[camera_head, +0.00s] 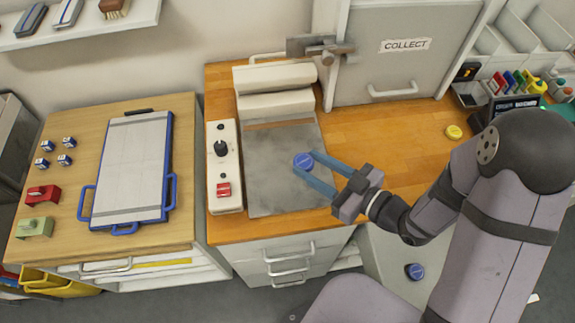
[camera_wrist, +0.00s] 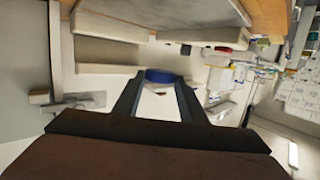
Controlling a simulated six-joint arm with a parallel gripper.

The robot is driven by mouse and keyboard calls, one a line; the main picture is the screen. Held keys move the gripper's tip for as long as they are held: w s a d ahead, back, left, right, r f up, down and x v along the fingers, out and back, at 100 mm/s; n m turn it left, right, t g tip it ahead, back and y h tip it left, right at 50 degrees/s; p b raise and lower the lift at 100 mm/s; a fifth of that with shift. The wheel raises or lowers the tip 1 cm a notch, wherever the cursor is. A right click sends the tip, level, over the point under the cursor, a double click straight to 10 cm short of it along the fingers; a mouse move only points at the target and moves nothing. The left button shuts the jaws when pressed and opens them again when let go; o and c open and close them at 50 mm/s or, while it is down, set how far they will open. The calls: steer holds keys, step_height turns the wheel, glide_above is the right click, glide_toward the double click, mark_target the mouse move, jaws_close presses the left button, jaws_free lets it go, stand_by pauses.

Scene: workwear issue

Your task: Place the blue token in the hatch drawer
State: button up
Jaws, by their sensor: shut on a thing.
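My gripper (camera_head: 309,165) is shut on a round blue token (camera_head: 303,161). The token is held at the fingertips over a flat grey metal panel (camera_head: 270,185) set in the wooden counter; its exact height above the panel is hard to tell. Cream raised blocks (camera_head: 275,76) stand at the panel's back end; this looks like the hatch drawer area, but I cannot be sure. In the wrist view the token (camera_wrist: 160,75) shows between the two dark fingers. A second blue token (camera_head: 415,271) lies lower down, right of the counter's front.
A cream control box (camera_head: 224,170) with a black knob and red switch stands left of the panel. A grey COLLECT door (camera_head: 385,60) is behind. A yellow token (camera_head: 453,132) lies on the right counter.

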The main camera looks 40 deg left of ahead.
glide_above(310, 191)
steer(key=shift+f+p, duration=0.35)
steer(key=shift+f, duration=2.75)
steer(key=shift+f, duration=0.1)
steer(key=shift+f+p, duration=0.3)
steer(key=shift+f, duration=1.5)
steer(key=shift+f, duration=0.2)
steer(key=o, duration=1)
steer(key=shift+o, duration=0.2)
steer(key=shift+r, duration=0.15)
